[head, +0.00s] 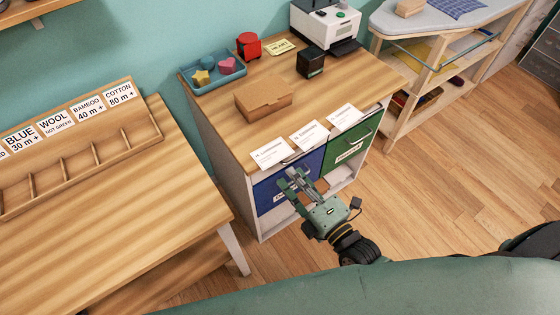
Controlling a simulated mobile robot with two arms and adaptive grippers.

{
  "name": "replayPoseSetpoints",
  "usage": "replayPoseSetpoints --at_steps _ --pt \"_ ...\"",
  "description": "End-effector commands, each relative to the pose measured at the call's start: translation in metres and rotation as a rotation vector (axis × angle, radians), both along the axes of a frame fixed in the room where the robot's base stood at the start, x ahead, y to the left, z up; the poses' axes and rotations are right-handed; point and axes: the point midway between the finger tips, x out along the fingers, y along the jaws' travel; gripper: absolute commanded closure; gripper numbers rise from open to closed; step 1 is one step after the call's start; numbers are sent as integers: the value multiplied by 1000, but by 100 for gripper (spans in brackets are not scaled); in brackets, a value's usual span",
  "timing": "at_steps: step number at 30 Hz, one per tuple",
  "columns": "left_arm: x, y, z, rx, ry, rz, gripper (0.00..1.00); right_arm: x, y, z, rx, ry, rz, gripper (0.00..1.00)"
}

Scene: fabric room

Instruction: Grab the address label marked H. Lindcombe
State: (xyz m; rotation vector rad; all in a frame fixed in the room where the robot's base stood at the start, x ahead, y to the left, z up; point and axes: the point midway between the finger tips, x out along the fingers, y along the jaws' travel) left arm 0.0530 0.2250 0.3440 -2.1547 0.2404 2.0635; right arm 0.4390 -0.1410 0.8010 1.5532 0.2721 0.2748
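Three white address labels lie in a row along the front edge of the cabinet top (225,115): a left label (271,153), a middle label (310,134) and a right label (345,117). Their print is too small to tell for sure which one reads H. Lindcombe. My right gripper (291,181) is in front of the cabinet's blue drawer, just below the left and middle labels in the picture. Its fingers are apart with nothing visible between them, and it appears clear of the labels. My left gripper is out of view.
A cardboard box (263,99) sits behind the labels. A blue tray (213,75) of shapes, a red object (248,46), a black cube (310,62) and a printer (325,25) stand farther back. A wooden table (110,225) is at left, shelves (440,65) at right.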

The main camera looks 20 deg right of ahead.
Motion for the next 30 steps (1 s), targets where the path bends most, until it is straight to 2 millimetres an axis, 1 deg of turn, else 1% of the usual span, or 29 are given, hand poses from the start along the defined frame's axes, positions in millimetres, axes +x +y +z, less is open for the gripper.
replayPoseSetpoints --at_steps 1,2,5,6,9,11,14,21,24,30 --pt "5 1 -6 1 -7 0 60 9 3 -2 2 -3 -1 86" --pt "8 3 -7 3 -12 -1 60 13 5 -2 4 -4 -1 86" --pt "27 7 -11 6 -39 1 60 25 9 -1 3 -3 0 86" --pt "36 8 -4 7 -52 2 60 30 11 2 2 -2 -1 86" --pt "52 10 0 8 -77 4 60 39 15 2 1 -1 -1 86" --pt "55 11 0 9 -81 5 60 43 16 1 1 -1 -1 86" --pt "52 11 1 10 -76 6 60 48 18 1 1 -1 -1 86" --pt "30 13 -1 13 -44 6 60 50 19 0 1 1 0 86" --pt "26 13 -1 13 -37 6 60 50 19 0 1 1 0 86" --pt "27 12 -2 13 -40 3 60 50 19 0 1 0 0 94"
